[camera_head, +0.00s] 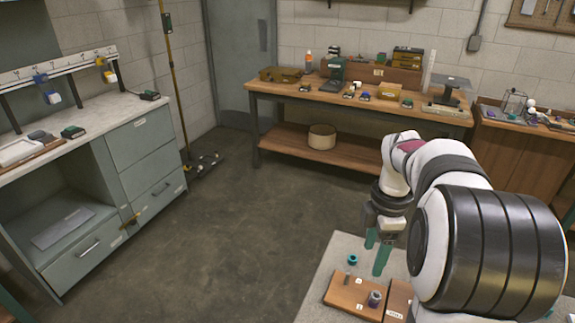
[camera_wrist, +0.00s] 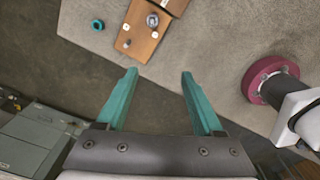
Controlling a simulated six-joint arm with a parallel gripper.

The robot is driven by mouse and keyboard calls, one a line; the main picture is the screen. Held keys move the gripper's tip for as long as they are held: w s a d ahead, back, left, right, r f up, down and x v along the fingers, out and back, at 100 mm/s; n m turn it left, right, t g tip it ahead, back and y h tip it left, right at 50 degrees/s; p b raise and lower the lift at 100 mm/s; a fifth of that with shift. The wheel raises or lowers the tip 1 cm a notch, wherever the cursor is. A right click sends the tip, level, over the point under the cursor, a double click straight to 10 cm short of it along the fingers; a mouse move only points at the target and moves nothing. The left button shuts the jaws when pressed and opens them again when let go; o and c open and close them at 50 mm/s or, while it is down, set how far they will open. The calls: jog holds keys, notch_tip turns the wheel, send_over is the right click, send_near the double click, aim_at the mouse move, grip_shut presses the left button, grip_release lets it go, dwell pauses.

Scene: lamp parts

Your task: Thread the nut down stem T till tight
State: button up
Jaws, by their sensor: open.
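A small teal ring-shaped nut (camera_head: 352,260) lies on the grey worktop, beside a wooden board (camera_head: 343,293). It also shows in the wrist view (camera_wrist: 97,25) at top left. The board carries a thin short stem (camera_head: 346,279) and a thicker grey-purple part (camera_head: 375,298); both show in the wrist view, the stem (camera_wrist: 127,43) and the thicker part (camera_wrist: 152,20). The labels are too small to tell which is T. My gripper (camera_head: 376,250) is above the worktop, teal fingers apart. In the wrist view nothing is between its fingers (camera_wrist: 160,72).
A second wooden piece (camera_head: 397,300) with a label adjoins the board on the right. The grey worktop (camera_head: 325,268) is bare around the nut. A workbench (camera_head: 350,98) with tools stands at the back, and a grey cabinet (camera_head: 140,150) at left.

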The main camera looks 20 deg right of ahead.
aim_at(377, 293)
jog(key=d+f+n, duration=0.3)
jog(key=d, duration=0.2)
jog(key=f, duration=1.4)
jog(key=shift+w+d+f, duration=0.1)
jog(key=shift+w+f, duration=0.1)
jog(key=shift+f, duration=0.05)
grip_shut()
jog(key=shift+f, duration=0.1)
jog(key=m, duration=0.8)
jog(key=shift+f, duration=0.1)
jog(key=m, duration=0.4)
jog(key=shift+m, duration=0.9)
